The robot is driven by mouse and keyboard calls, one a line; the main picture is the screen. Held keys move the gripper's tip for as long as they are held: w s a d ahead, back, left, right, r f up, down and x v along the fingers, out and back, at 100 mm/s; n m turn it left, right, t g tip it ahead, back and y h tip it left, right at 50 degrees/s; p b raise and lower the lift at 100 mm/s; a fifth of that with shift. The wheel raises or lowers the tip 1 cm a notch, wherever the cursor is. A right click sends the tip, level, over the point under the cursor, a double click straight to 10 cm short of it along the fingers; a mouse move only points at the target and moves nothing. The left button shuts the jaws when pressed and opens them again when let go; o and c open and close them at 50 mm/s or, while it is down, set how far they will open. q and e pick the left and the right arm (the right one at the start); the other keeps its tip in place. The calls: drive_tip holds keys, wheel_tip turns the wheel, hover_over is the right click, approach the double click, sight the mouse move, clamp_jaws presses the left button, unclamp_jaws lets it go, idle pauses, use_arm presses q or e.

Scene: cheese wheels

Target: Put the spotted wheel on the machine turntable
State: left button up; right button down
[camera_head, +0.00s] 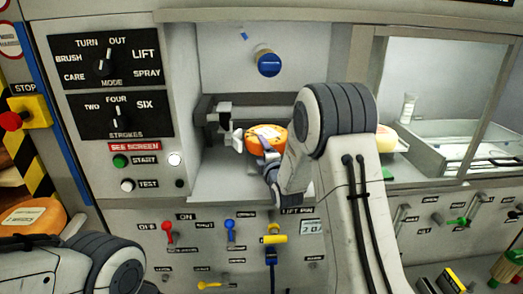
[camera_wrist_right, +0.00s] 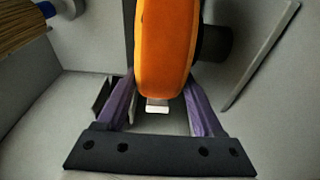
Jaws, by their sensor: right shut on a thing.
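An orange cheese wheel (camera_head: 266,137) with a pale patch on its upper face is inside the machine's recess; I cannot make out spots on it. My right gripper (camera_head: 271,168) is shut on it from below and in front. In the right wrist view the wheel (camera_wrist_right: 166,45) stands edge-on between the two purple fingers of the gripper (camera_wrist_right: 160,100). I cannot pick out the turntable for certain; the wheel and my right arm cover part of the recess. My left arm shows at the lower left, but its gripper is not visible.
A grey metal fixture (camera_head: 217,112) is left of the wheel, and a blue round part (camera_head: 268,64) is above. Another orange wheel (camera_head: 33,216) lies at the far left. A pale yellow wheel (camera_head: 386,138) shows right of my arm. Bristles (camera_wrist_right: 18,24) show in the wrist view.

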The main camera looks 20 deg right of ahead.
drive_tip(key=shift+b, duration=0.35)
idle(0.7)
unclamp_jaws()
drive_tip(key=shift+f, duration=0.45)
drive_tip(key=s+b, duration=0.3)
drive_tip(key=s, duration=0.7)
drive_tip(key=s+a+f+m+g+y+p, duration=0.25)
drive_tip(key=s+a+g, duration=0.3)
drive_tip(key=a, duration=0.35)
drive_tip(key=s+a+f+m+g+y+p, duration=0.1)
drive_tip(key=s+a+m+g+p, duration=0.2)
drive_tip(key=s+a, duration=0.5)
drive_tip(key=s+a+m+g+p, duration=0.1)
drive_tip(key=s+g, duration=0.3)
drive_tip(key=s, duration=0.6)
drive_tip(key=s+a+r+m+g+h+p, duration=0.1)
drive_tip(key=s+a+m+g, duration=0.2)
drive_tip(key=s, duration=0.8)
drive_tip(key=shift+s+r+g, duration=0.2)
drive_tip(key=shift+g, duration=1.05)
